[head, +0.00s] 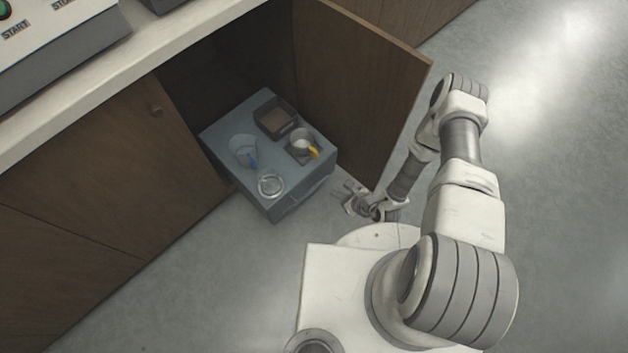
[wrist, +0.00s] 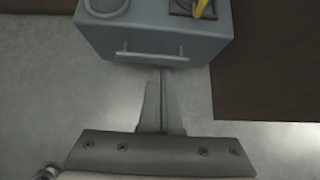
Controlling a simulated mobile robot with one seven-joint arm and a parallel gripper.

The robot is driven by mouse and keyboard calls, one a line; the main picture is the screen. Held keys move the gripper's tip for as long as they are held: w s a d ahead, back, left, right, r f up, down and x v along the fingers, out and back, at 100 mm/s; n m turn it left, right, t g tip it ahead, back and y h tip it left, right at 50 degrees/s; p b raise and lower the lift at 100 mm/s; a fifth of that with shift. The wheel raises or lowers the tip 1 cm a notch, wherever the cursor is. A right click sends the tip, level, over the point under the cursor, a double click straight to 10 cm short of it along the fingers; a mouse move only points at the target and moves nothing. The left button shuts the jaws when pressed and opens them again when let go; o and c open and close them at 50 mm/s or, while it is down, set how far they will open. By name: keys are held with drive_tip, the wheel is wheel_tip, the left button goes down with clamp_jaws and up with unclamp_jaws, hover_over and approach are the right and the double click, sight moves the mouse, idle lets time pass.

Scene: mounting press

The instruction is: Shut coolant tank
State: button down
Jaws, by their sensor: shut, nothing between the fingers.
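The coolant tank appears to be the blue-grey box (head: 222,133) standing partly out of the open cabinet under the counter. Its front face has a bar handle, seen in the wrist view (wrist: 150,56). My gripper (head: 344,192) is low, just right of the tank's front, near the lower corner of the open door. In the wrist view my gripper's fingers (wrist: 162,78) are together and empty, pointing at the tank front just below the handle. I cannot tell whether the fingertips touch it.
On the tank top stand a clear beaker (head: 243,150), a glass dish (head: 271,184), a brown square tray (head: 275,117) and a grey cup with a yellow part (head: 302,144). The cabinet door (head: 362,85) stands open to the right. The floor in front is clear.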

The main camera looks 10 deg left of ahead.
sight(307, 178)
drive_tip(key=shift+w+a+r+b+x, duration=0.25)
drive_tip(key=shift+b+x, duration=0.55)
drive_tip(key=shift+x, duration=1.35)
drive_tip(key=shift+w+a+r+b+x, duration=0.25)
drive_tip(key=shift+b+x, duration=0.6)
drive_tip(key=shift+x, duration=1.25)
drive_tip(key=shift+w+a+r+b+x, duration=0.2)
drive_tip(key=shift+r+b+x, duration=0.45)
drive_tip(key=shift+x, duration=1.5)
drive_tip(key=shift+a+f, duration=0.15)
drive_tip(key=shift+f, duration=0.05)
